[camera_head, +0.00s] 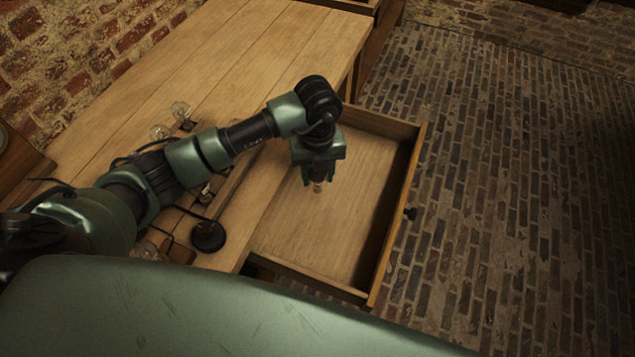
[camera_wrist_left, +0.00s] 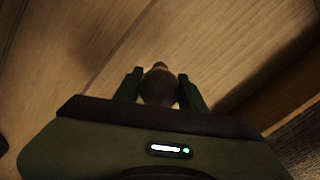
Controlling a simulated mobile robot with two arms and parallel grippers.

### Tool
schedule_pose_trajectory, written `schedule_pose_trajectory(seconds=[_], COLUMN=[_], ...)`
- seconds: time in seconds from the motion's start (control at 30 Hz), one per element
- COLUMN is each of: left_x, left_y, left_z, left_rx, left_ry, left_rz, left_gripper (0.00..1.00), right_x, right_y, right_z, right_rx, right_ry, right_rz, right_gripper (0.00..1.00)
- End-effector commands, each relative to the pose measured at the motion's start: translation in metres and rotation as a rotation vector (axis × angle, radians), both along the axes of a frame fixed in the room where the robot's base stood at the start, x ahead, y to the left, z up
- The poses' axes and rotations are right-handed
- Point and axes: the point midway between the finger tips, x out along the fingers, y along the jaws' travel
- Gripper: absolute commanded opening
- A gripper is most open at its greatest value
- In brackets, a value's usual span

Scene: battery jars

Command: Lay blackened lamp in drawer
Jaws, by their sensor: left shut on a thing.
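My left gripper (camera_head: 317,180) hangs pointing down over the open drawer (camera_head: 355,205). It is shut on the blackened lamp (camera_wrist_left: 158,86), a dark bulb with a small base, which sits between the two fingers in the left wrist view. I cannot tell how far the lamp is above the drawer floor. My right gripper is not in view.
Clear glass bulbs (camera_head: 181,110) stand on the wooden table (camera_head: 225,60) behind my left arm. A round black base (camera_head: 208,236) with a cable is near the table's front edge. The drawer's front wall (camera_head: 398,215) has a dark knob. Brick floor lies beyond.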

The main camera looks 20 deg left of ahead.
Motion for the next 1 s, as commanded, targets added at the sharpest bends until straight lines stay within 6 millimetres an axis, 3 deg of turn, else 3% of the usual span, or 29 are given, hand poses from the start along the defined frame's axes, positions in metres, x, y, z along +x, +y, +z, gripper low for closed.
schedule_pose_trajectory(seconds=[0.4, 0.77, 0.8, 0.87, 1.0], left_x=[-0.001, 0.0, 0.0, 0.0, 0.0], left_y=[0.0, 0.0, 0.0, 0.0, 0.0], left_z=[-0.045, -0.05, -0.049, -0.048, -0.048], left_rx=[-0.001, 0.0, 0.0, 0.0, 0.0], left_ry=[0.001, -0.001, -0.001, -0.001, -0.001], left_rz=[0.001, 0.0, 0.0, 0.0, 0.0], left_gripper=[0.0, 0.0, 0.49, 0.62, 0.62], right_x=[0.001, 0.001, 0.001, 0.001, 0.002], right_y=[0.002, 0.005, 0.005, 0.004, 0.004], right_z=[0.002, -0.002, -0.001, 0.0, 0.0], right_rx=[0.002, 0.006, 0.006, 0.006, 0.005], right_ry=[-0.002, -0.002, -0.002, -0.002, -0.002], right_rz=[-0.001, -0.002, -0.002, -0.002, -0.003], right_gripper=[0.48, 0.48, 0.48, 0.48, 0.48])
